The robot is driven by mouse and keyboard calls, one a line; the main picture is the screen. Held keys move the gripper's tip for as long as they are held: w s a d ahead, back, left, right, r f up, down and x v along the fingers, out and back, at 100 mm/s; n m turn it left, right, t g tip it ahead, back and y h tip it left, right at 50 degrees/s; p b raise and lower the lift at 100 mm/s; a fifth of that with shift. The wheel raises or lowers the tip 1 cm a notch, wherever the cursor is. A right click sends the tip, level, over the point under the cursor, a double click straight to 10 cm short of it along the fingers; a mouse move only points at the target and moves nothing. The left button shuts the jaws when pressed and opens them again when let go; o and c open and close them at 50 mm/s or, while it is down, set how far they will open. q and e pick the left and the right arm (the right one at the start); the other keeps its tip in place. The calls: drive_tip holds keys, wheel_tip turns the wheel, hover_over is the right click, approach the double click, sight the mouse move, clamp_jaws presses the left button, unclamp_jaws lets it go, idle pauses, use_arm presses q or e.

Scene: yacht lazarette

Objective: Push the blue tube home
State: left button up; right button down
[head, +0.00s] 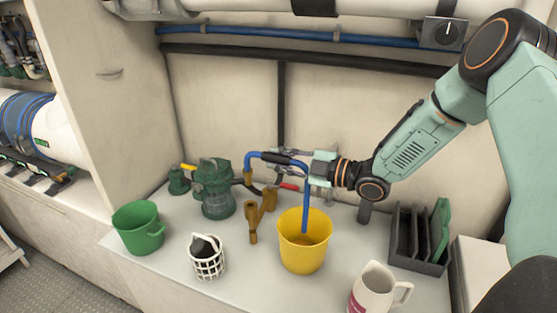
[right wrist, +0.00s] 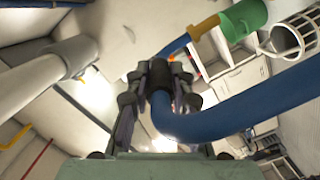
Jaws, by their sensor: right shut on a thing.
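The blue tube (head: 306,205) is bent. One end goes down into a yellow bucket (head: 303,262). It runs up through my right gripper (head: 296,163), then left through a black sleeve (head: 277,158), and bends down to a brass fitting (head: 248,178) beside a green pump-like body (head: 216,190). The tube's end meets the fitting's top; I cannot tell how deep it sits. In the right wrist view, my gripper's fingers (right wrist: 160,92) are shut around the sleeve, and the blue tube (right wrist: 235,118) curves away to the right. My left gripper is not in view.
A green bucket (head: 139,228), a white mesh holder (head: 207,258) and a white mug (head: 374,290) stand along the front of the counter. A dark slotted rack (head: 418,245) is at the right.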

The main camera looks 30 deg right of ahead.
drive_tip(key=shift+d, duration=0.35)
drive_tip(key=shift+d+f, duration=0.1)
drive_tip(key=shift+w+a, duration=0.2)
drive_tip(key=shift+w, duration=0.05)
drive_tip(key=shift+w+a+f, duration=0.1)
drive_tip(key=shift+a+f, duration=0.1)
drive_tip(key=shift+a, duration=0.1)
drive_tip(key=shift+a+f, duration=0.2)
drive_tip(key=shift+f, duration=0.05)
drive_tip(key=shift+s+f+b, duration=0.2)
drive_tip(key=shift+f+b, duration=0.05)
drive_tip(key=shift+b, duration=0.2)
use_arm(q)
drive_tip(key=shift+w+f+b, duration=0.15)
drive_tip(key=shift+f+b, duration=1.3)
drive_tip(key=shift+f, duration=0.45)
use_arm(e)
drive_tip(key=shift+s+d+f, duration=0.1)
drive_tip(key=shift+d+f, duration=0.15)
drive_tip(key=shift+f, duration=0.85)
drive_tip(key=shift+d+f, duration=0.2)
drive_tip(key=shift+f, duration=0.9)
